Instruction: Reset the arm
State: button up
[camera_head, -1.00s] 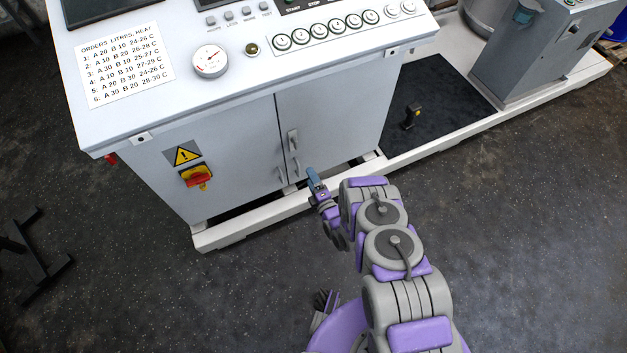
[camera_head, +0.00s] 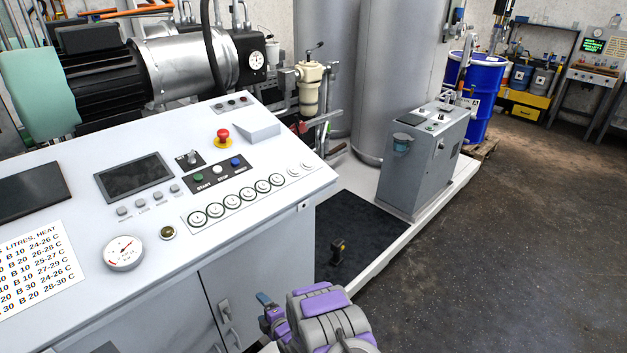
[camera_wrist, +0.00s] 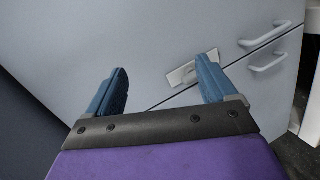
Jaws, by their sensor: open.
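My arm shows at the bottom of the head view, purple and grey, in front of the white control cabinet (camera_head: 130,285). My gripper (camera_head: 266,303) is at its left side, near the cabinet's doors. In the wrist view my gripper (camera_wrist: 162,88) has its two blue fingers well apart with nothing between them. Beyond the fingers is the pale cabinet front with a latch plate (camera_wrist: 192,68) and two door handles (camera_wrist: 266,48). The gap between the fingers and the cabinet front cannot be judged exactly.
A grey machine box (camera_head: 422,165) stands right of the cabinet on a white platform. A blue drum (camera_head: 482,95) stands behind. Dark floor at right (camera_head: 500,250) is clear.

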jog(key=d+r+m+g+h, duration=0.25)
jog(key=d+r+m, duration=0.25)
jog(key=d+r, duration=0.4)
jog(key=d+r+m+g+h, duration=0.1)
jog(key=d+r+m+h, duration=0.3)
jog(key=d+r, duration=0.55)
jog(key=s+d+r+m+g+h, duration=0.1)
jog(key=s+d+r+m+g, duration=0.1)
jog(key=s+r, duration=0.4)
jog(key=s+d+r+m+g, duration=0.3)
jog(key=s+d+r+m, duration=0.2)
jog(key=s, duration=1.1)
jog(key=s+d+r+m+g+h, duration=0.1)
jog(key=s+d+r+m, duration=0.3)
jog(key=s+r, duration=0.5)
jog(key=s+d+g, duration=0.1)
jog(key=s, duration=0.1)
jog(key=shift+s+d+r+h, duration=0.15)
jog(key=shift+s+d+h, duration=0.1)
jog(key=shift+s+h, duration=0.1)
jog(key=s+m+g, duration=0.1)
jog(key=s, duration=0.3)
jog(key=s+r+m, duration=0.1)
jog(key=s, duration=0.3)
jog(key=s+r+m+g, duration=0.1)
jog(key=s, duration=0.3)
jog(key=shift+s+d+r+g, duration=0.15)
jog(key=shift+s+d+g, duration=0.15)
jog(key=shift+s+g, duration=0.05)
jog(key=shift+c, duration=0.2)
